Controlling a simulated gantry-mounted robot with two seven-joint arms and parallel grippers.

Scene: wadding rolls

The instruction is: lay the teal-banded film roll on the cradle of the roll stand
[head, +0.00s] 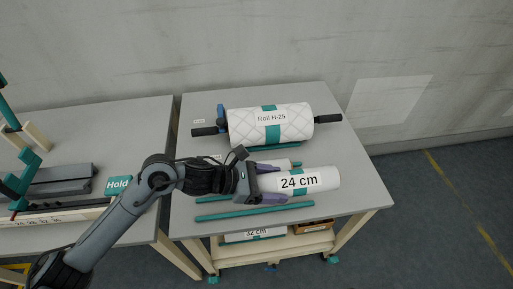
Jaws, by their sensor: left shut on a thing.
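A white film roll with a teal band and a "24 cm" label (320,180) is over the front part of the right-hand table. My left gripper (272,183) is shut on its left end, with purple fingers on either side. I cannot tell whether the roll touches the table. Behind it, a quilted white roll labelled "Roll H-25" (295,128), also teal-banded, lies on a bar with black ends. A grey block-like fixture (60,180) stands on the left table; I cannot tell which fixture is the roll stand's cradle. My right gripper is not in view.
Teal rods (240,214) lie at the front of the right-hand table (350,195). A teal "Hold" sign (118,184) stands on the left table (130,125), near my left arm. A narrow gap separates the tables. A lower shelf holds a "32 cm" item (255,235).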

